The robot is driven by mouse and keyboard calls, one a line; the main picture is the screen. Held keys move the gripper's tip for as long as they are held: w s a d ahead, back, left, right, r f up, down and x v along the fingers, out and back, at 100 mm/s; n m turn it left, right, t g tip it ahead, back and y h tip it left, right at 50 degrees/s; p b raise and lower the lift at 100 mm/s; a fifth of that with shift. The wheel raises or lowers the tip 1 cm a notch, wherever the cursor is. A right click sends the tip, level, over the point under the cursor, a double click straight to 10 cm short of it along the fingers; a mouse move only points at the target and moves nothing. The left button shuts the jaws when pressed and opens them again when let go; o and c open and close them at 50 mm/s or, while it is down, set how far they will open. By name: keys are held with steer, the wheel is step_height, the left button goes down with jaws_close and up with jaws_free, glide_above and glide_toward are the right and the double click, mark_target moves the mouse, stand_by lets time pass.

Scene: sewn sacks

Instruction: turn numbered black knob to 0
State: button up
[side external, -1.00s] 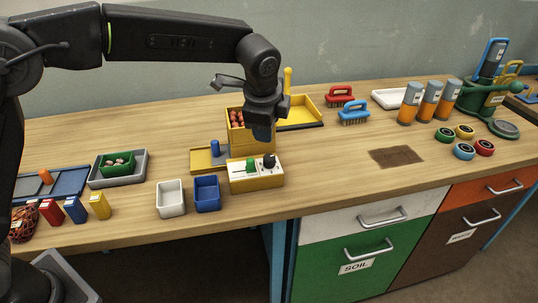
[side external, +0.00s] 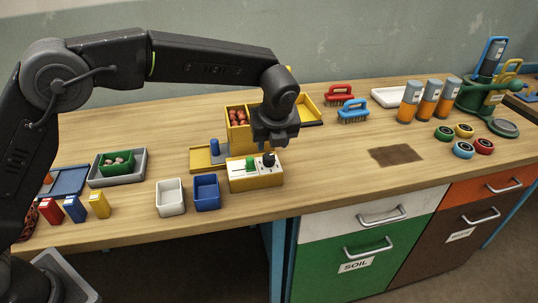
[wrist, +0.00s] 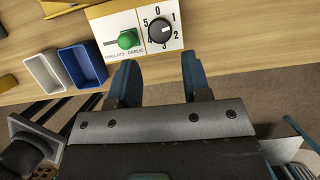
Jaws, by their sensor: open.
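The numbered black knob (wrist: 161,30) sits on the white top of a yellow box (wrist: 126,20), with the digits 0 to 5 printed around it. I cannot tell surely which digit its pointer marks. In the side view the knob (side external: 268,159) is on the right end of the box (side external: 255,180), right of a green slider knob (side external: 251,164). My gripper (side external: 274,143) is just above the knob there. In the wrist view my gripper (wrist: 161,76) is open and empty, its two blue fingers apart, with the knob beyond the gap between the tips.
A blue bin (side external: 207,193) and a white bin (side external: 171,197) stand left of the box. A yellow tray (side external: 205,159) and a yellow crate of reddish balls (side external: 238,115) are behind it. The table right of the box is clear up to a brown patch (side external: 397,155).

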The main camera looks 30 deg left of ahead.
mark_target(269, 156)
steer(key=x, duration=0.7)
steer(key=shift+w+a+f, duration=0.1)
steer(key=shift+f, duration=0.15)
steer(key=shift+c, duration=0.2)
steer(key=c, duration=0.6)
